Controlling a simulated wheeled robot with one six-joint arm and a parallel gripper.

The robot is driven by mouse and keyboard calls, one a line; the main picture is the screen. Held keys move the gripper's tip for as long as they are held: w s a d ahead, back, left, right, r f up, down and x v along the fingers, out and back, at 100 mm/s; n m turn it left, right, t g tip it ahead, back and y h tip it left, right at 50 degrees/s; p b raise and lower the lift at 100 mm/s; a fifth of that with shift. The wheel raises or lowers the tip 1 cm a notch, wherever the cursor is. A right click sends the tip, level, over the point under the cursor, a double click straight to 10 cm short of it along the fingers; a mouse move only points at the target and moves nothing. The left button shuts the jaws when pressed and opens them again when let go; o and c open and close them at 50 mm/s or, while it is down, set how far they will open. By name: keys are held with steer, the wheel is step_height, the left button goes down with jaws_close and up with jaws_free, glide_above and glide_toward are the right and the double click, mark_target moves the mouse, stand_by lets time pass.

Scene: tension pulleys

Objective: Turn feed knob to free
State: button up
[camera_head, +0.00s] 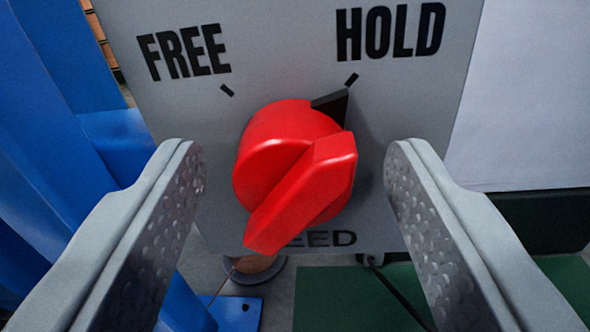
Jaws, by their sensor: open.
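The red feed knob (290,165) sits on a grey panel (290,30) in the middle of the view. Its raised grip bar slants from lower left to upper right. A black pointer (332,105) at its upper right aims at the tick under the word HOLD (390,32). The word FREE (184,51), with its own tick, is at the upper left. The knob partly hides the word FEED below it. My gripper (295,190) is open, with one finger on each side of the knob and visible gaps between fingers and knob.
Blue metal posts (60,120) stand close on the left. Green flooring (345,300) and a cable show below the panel.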

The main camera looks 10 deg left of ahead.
steer(key=shift+c, duration=0.2)
steer(key=c, duration=0.9)
steer(key=shift+n, duration=0.3)
steer(key=n, duration=0.3)
steer(key=shift+n, duration=0.3)
steer(key=n, duration=0.3)
steer(key=shift+a, duration=0.1)
steer(key=n, duration=0.4)
steer(key=shift+r+n+g+h, duration=0.1)
steer(key=shift+n+g+h, duration=0.2)
steer(key=shift+n+h, duration=0.3)
steer(key=shift+n, duration=1.5)
